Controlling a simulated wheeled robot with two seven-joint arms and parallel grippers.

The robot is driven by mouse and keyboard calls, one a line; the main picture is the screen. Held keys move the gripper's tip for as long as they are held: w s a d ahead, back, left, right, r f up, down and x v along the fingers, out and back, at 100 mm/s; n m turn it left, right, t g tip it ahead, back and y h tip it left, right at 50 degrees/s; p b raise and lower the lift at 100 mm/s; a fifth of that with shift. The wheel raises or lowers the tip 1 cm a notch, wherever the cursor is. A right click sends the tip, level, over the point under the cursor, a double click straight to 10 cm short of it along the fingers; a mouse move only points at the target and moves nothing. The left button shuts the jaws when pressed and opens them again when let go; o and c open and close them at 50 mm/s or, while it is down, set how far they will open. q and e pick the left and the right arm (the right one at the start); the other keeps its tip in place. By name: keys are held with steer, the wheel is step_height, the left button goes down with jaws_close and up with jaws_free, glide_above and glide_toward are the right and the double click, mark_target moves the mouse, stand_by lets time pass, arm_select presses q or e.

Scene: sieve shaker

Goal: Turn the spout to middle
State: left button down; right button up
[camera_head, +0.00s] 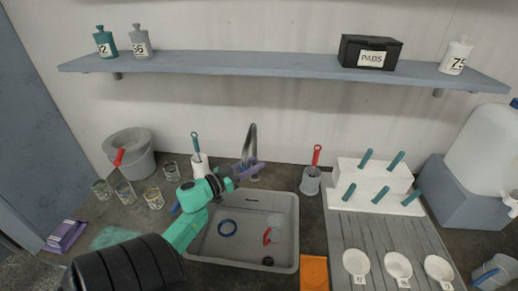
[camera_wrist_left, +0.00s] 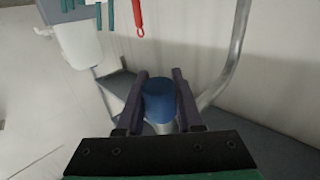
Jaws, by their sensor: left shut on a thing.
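The metal spout (camera_head: 250,142) rises at the back edge of the sink (camera_head: 291,235) and curves over at its top. It also shows as a grey tube (camera_wrist_left: 232,60) on the right of the left wrist view. My left gripper (camera_head: 251,170) reaches the tap from the left, at the spout's base. In the left wrist view its dark purple fingers (camera_wrist_left: 160,98) are shut on a blue cylinder (camera_wrist_left: 159,100) beside the spout. The tap's base is mostly hidden by my gripper. The right gripper is not in view.
A grey cup with a red-handled tool (camera_head: 311,181) stands right of the tap. A white block with teal handles (camera_head: 341,199) is further right. Glasses (camera_head: 154,199) and a bucket (camera_head: 135,158) stand left.

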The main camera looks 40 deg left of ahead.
arm_select(q)
steer(key=shift+s, duration=0.1)
stand_by(0.3)
steer(key=c, duration=0.5)
jaws_free()
steer(key=shift+c, duration=0.2)
steer(key=s+a+b, duration=0.2)
steer(key=s+b, duration=0.1)
steer(key=s, duration=1.1)
steer(key=shift+s, duration=0.25)
